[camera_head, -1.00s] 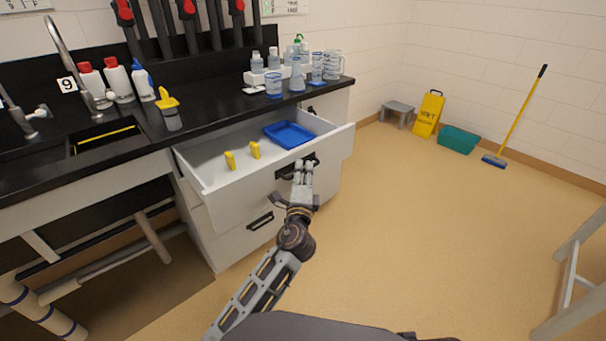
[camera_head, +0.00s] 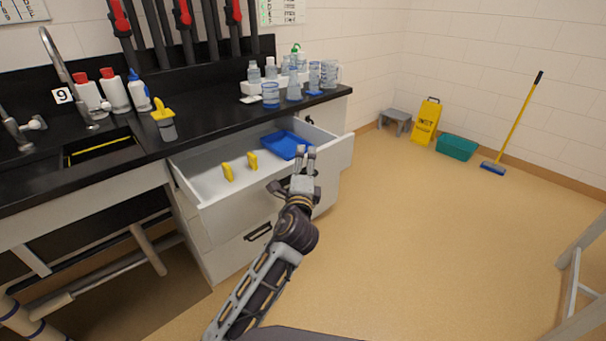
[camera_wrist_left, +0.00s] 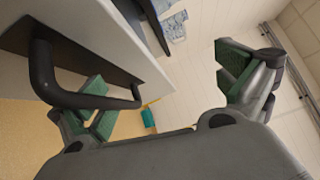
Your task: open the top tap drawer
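The top drawer (camera_head: 240,207) stands pulled out below the black counter, its inside showing. A blue tray (camera_head: 283,146) and two small yellow items (camera_head: 240,165) are in it. My left gripper (camera_head: 306,153) is at the drawer's front edge, and its fingers overlap the drawer in the head view. In the left wrist view the fingers (camera_wrist_left: 170,85) are wide apart. One green-padded finger is beside the black handle (camera_wrist_left: 75,97) and overlaps it; I cannot tell whether they touch. The other finger is clear. The handle is hidden behind the gripper in the head view. My right gripper is not in view.
A lower drawer with a black handle (camera_head: 258,232) is shut. Bottles and beakers (camera_head: 295,85) stand on the counter (camera_head: 215,125), with a sink (camera_head: 100,150) at left. The floor to the right is open, with a yellow sign (camera_head: 426,120) and teal bin (camera_head: 457,147) by the wall.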

